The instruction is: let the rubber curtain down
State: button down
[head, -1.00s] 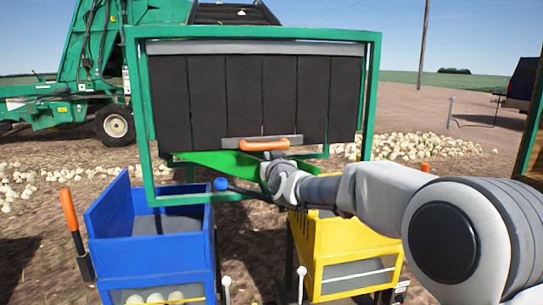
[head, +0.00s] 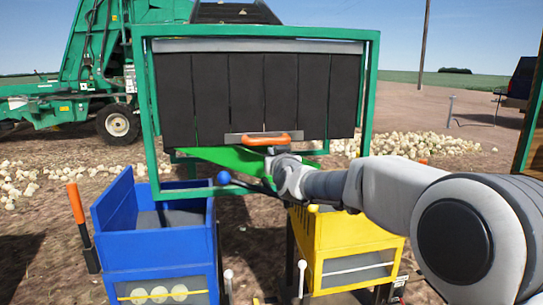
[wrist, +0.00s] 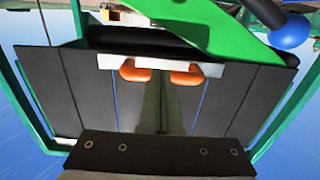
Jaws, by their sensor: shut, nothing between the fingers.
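The black rubber curtain (head: 262,98) hangs in strips from the top of the green frame (head: 368,95) and covers most of its opening. An orange handle (head: 266,139) sits on a pale metal bar (head: 237,138) at its lower edge. My gripper (head: 277,151) is shut and empty, close beneath the handle in the head view. In the wrist view, my gripper (wrist: 160,88) covers the handle's middle, and the handle's orange ends (wrist: 186,77) show on either side. I cannot tell whether it touches the handle. The curtain (wrist: 85,90) fills the background there.
A blue bin (head: 150,245) and a yellow bin (head: 335,240) stand below the frame. A blue ball knob (head: 224,178) and a green chute (head: 225,156) are close to my gripper. An orange-handled lever (head: 75,203) stands left. Onions lie on the ground behind.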

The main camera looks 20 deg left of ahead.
jog(key=s+d+f, duration=0.3)
jog(key=s+f, duration=0.1)
jog(key=f, duration=0.5)
jog(key=s+d+r+m+g+h, duration=0.15)
jog(key=s+d, duration=0.25)
jog(key=d, duration=0.4)
jog(key=s+d+g+h, duration=0.1)
jog(key=s+d+h, duration=0.25)
jog(key=d, duration=0.55)
jog(key=s+d+r+m+g+h, duration=0.1)
jog(key=s+d+g, duration=0.1)
jog(key=s+d, duration=0.45)
jog(key=s+d+f+m+g+h, duration=0.2)
jog(key=s+d+f, duration=0.1)
jog(key=s+d, duration=0.65)
jog(key=s+d+f+m+g+h, duration=0.2)
jog(key=s+d+f, duration=0.2)
jog(key=s+d, duration=0.55)
notch_tip(320, 180, up, 21)
jog(key=s+a+p, duration=0.1)
jog(key=s+p, duration=0.1)
jog(key=p, duration=1.9)
jog(key=shift+s+a+g, duration=0.15)
jog(key=shift+g, duration=0.2)
